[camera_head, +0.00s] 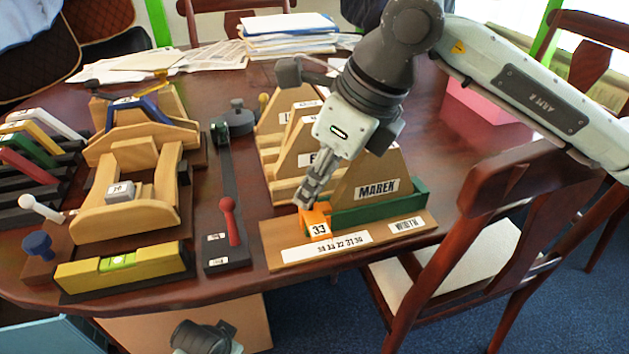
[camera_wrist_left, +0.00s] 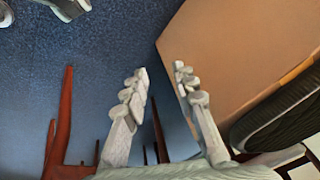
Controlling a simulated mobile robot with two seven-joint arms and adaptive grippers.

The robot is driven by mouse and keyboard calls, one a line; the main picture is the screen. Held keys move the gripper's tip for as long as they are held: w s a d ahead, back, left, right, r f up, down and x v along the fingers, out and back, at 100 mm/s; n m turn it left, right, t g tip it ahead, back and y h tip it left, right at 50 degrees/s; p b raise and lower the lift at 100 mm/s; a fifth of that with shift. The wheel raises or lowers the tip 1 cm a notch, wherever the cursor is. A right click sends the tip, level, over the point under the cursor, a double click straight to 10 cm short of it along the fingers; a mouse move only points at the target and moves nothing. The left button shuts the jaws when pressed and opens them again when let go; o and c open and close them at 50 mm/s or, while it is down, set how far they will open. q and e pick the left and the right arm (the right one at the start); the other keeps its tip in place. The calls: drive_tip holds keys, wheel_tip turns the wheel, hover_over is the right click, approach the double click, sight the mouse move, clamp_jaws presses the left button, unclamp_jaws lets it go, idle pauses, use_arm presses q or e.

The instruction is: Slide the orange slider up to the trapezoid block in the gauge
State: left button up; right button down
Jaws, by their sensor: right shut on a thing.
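The orange slider (camera_head: 317,226), marked 33, sits near the left end of the gauge (camera_head: 279,240), a wooden base with a green rail (camera_head: 400,205). The wooden trapezoid block (camera_head: 360,190), labelled MAREK, stands in the gauge just right of the slider. I cannot tell whether slider and block touch. My right gripper (camera_head: 308,198) reaches down from above and is shut on the slider; its fingertips partly hide the slider's top. My left gripper (camera_wrist_left: 160,80) is open and empty in the left wrist view, over the floor beside a brown panel (camera_wrist_left: 220,60).
More wooden trapezoid blocks (camera_head: 284,125) stand behind the gauge. A black fixture with a red-knobbed lever (camera_head: 228,220) is to its left, then a wooden saddle form (camera_head: 120,220) and a yellow level (camera_head: 82,273). A chair (camera_head: 510,190) stands close on the right.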

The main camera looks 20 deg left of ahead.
drive_tip(key=shift+w+d+f, duration=0.1)
drive_tip(key=shift+w+d+b, duration=0.15)
drive_tip(key=shift+d+b, duration=0.1)
drive_tip(key=shift+b, duration=0.65)
drive_tip(key=c, duration=1.4)
unclamp_jaws()
use_arm(q)
drive_tip(key=v, duration=0.4)
drive_tip(key=shift+w+a+r, duration=0.3)
drive_tip(key=shift+a, duration=0.05)
use_arm(e)
drive_tip(key=v, duration=1.2)
